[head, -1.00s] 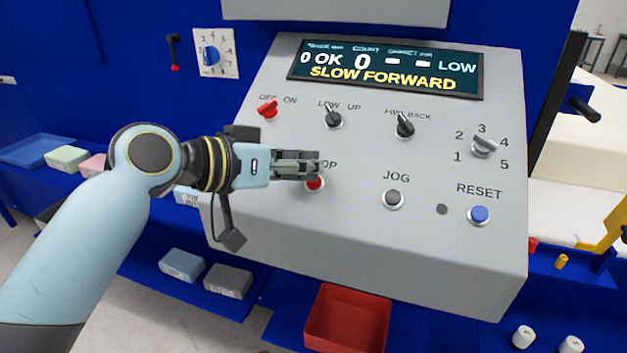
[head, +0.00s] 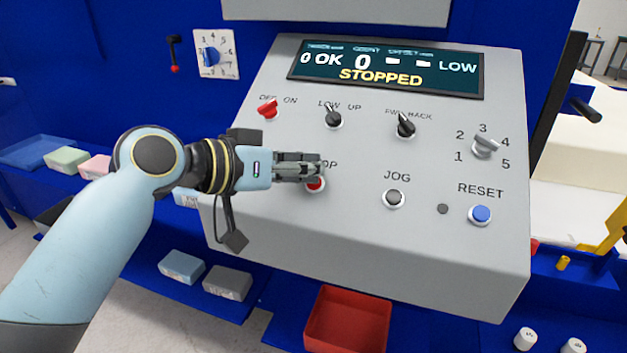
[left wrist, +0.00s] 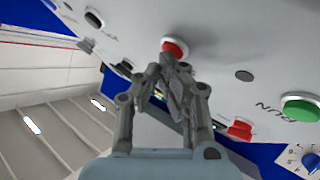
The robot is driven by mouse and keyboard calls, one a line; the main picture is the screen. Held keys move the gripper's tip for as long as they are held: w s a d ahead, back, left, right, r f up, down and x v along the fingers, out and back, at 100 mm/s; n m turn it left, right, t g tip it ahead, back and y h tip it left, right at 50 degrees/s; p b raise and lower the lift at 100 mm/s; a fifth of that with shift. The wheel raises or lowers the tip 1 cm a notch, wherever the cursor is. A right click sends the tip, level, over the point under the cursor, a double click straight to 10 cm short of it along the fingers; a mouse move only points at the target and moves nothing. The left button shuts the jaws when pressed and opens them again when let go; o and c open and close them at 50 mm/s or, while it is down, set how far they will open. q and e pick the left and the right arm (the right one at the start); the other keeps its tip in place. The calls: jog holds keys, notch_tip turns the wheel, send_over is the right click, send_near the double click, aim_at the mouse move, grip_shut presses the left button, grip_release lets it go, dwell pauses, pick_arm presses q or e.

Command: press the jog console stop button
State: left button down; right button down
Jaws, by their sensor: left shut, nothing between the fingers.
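The grey jog console (head: 350,230) fills the middle of the head view. Its display (head: 385,68) reads "STOPPED" in yellow, with "0 OK", "0" and "LOW" above. The red stop button (head: 315,186) sits on the left of the lower row, its label partly covered by my gripper. My left gripper (head: 318,166) is shut and empty, with its fingertips at the upper edge of this button. In the left wrist view, the shut fingertips (left wrist: 170,62) are right by a red button (left wrist: 175,47); I cannot tell whether they touch it. My right gripper is not in view.
A red bin (head: 347,320) stands below. Pale foam blocks (head: 181,266) lie on blue shelves at the left.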

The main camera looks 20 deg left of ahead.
pick_arm(q)
jog(key=shift+s+r+p, duration=0.45)
jog(key=shift+r+p, duration=0.25)
jog(key=shift+p, duration=0.1)
jog(key=s+r+p, duration=0.1)
jog(key=r+p, duration=0.2)
jog(key=s+r+p, duration=0.1)
jog(key=shift+s+r, duration=0.15)
jog(key=shift+s, duration=0.2)
dwell(0.5)
